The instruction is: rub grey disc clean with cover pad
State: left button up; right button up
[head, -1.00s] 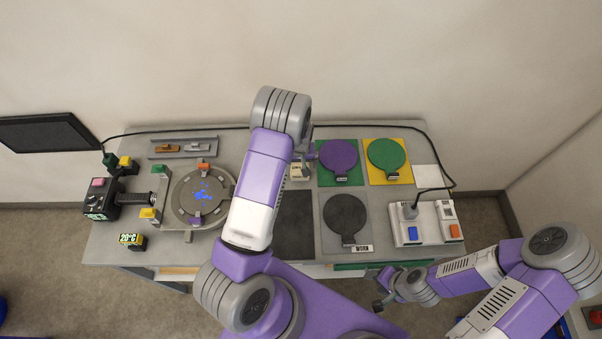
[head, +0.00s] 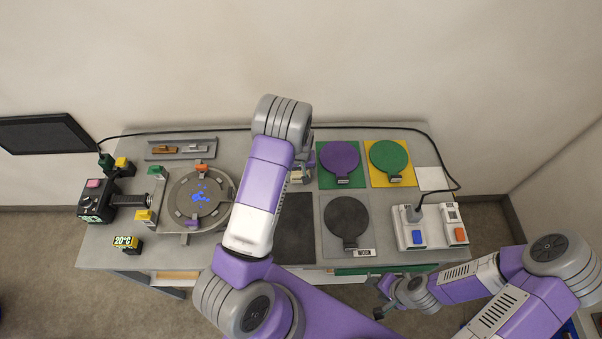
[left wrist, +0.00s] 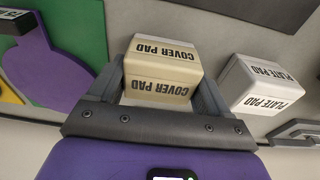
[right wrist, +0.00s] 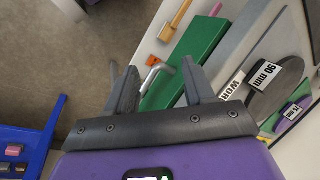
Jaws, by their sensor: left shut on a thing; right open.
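My left gripper (left wrist: 163,88) is shut on the cream cover pad (left wrist: 160,72), with a finger on each side of it. Whether the pad is off the table is unclear. In the head view this gripper (head: 301,168) is at the back middle of the table, partly hidden by my left arm. The white plate pad (left wrist: 267,86) sits just beside it. A grey disc (head: 181,197) with blue marks is in the round fixture at left. A dark grey disc (head: 347,216) lies on a grey square by a "WORN" label. My right gripper (right wrist: 155,88) is open and empty by the table's front edge.
A purple disc (head: 339,157) and a green disc (head: 388,155) lie on coloured squares at the back right. A white socket block (head: 426,232) with a cable stands at right. A black control box (head: 98,204) is at left. My left arm crosses the middle.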

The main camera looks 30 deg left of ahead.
pick_arm(q)
jog(key=shift+r+p, duration=2.2)
jog(key=shift+r, duration=1.35)
